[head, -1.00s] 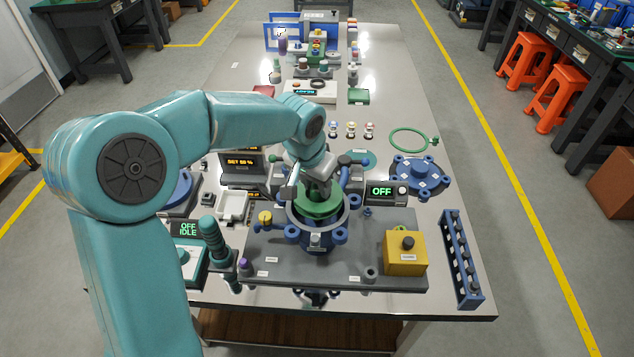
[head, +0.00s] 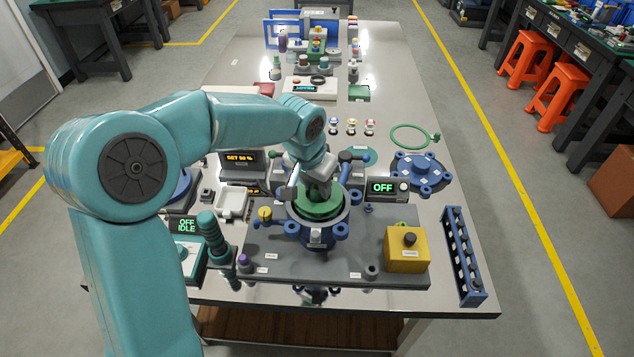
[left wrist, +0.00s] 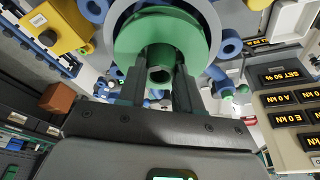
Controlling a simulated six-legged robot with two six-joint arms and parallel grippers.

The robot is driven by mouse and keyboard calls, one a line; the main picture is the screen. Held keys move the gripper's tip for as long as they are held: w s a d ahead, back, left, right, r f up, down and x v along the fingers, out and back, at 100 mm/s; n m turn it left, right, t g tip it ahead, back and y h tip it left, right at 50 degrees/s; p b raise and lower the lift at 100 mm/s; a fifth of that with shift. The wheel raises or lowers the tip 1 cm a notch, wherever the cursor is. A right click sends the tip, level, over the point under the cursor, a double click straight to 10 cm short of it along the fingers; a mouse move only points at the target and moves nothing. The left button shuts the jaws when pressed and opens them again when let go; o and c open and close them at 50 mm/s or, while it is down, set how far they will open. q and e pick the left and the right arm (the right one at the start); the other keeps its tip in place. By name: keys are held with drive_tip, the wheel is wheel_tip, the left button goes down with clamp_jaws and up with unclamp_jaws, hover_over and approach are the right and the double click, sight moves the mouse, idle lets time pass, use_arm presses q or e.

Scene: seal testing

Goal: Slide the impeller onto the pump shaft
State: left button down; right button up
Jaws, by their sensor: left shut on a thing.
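The green impeller (head: 318,206) sits within the mouth of the blue pump housing (head: 315,232), inside its grey rim. My left gripper (head: 318,188) comes down from above and is shut on the impeller's hub. In the left wrist view the two dark fingers (left wrist: 161,88) stand on both sides of the green hub, and the impeller disc (left wrist: 165,32) lies beyond them against the grey ring. The pump shaft is hidden under the impeller, so I cannot tell how far the impeller is on it. My right gripper is not in view.
The housing stands on a dark grey base plate (head: 285,262). A yellow box (head: 407,252) stands on its right and a blue rack (head: 463,258) beyond. A blue flanged cover (head: 421,172) and a green ring (head: 408,137) lie at the right. Displays (head: 382,188) flank the housing.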

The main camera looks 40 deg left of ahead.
use_arm(q)
drive_tip(key=shift+f, duration=0.35)
drive_tip(key=shift+f+b, duration=0.55)
drive_tip(key=shift+b, duration=0.1)
drive_tip(key=shift+f+b, duration=0.95)
drive_tip(key=shift+f, duration=0.05)
idle(1.3)
drive_tip(key=c, duration=0.7)
unclamp_jaws()
wheel_tip(320, 180, up, 9)
drive_tip(key=p, duration=0.7)
